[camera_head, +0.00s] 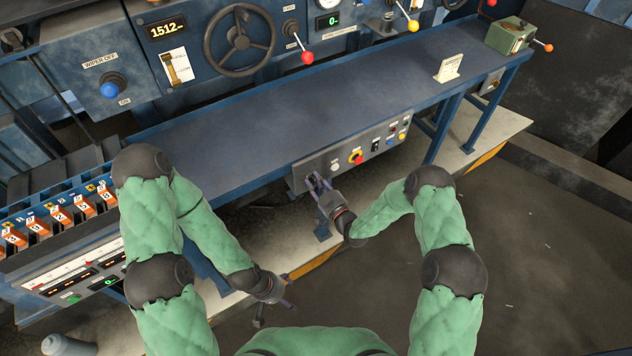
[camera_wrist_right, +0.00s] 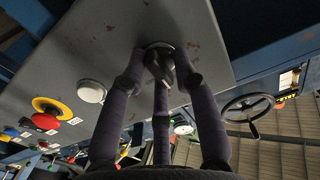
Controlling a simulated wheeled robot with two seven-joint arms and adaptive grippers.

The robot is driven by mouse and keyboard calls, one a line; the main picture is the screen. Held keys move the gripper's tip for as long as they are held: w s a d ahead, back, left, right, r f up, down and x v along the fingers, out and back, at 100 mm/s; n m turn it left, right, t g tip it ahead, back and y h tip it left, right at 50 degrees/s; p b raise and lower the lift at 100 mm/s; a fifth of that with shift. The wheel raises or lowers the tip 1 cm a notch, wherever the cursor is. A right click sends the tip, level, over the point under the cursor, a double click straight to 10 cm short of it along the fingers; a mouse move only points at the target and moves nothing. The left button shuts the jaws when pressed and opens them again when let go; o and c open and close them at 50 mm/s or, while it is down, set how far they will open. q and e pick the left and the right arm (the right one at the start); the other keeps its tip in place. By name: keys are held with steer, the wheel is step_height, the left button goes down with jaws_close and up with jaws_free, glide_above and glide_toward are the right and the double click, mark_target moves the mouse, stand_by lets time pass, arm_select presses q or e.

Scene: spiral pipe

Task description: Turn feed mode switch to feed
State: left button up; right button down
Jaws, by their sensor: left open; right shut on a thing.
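The feed mode switch (camera_wrist_right: 160,62) is a dark rotary knob on a grey control panel (camera_head: 345,160) below the bench. My right gripper (camera_head: 314,181) is at the left end of this panel. In the right wrist view my right gripper (camera_wrist_right: 158,75) has its purple-grey fingers closed around the knob. The fingers hide part of the knob, and its label cannot be read. My left gripper (camera_head: 273,311) is open and empty, low in the head view and away from the panel.
A white button (camera_wrist_right: 92,91) and a red stop button on a yellow ring (camera_head: 355,157) sit beside the knob. The blue bench (camera_head: 260,115) overhangs the panel. A row of orange numbered units (camera_head: 60,215) stands at left. Open floor (camera_head: 545,260) lies at right.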

steer(key=shift+w+d, duration=0.15)
steer(key=shift+d+f+m+b, duration=0.15)
steer(key=shift+m+b, duration=1.4)
steer(key=shift+m, duration=0.95)
steer(key=shift+f+m+b, duration=0.1)
steer(key=shift+m+b, duration=1.4)
steer(key=shift+m, duration=1)
steer(key=c, duration=1.2)
jaws_free()
steer(key=shift+f, duration=0.1)
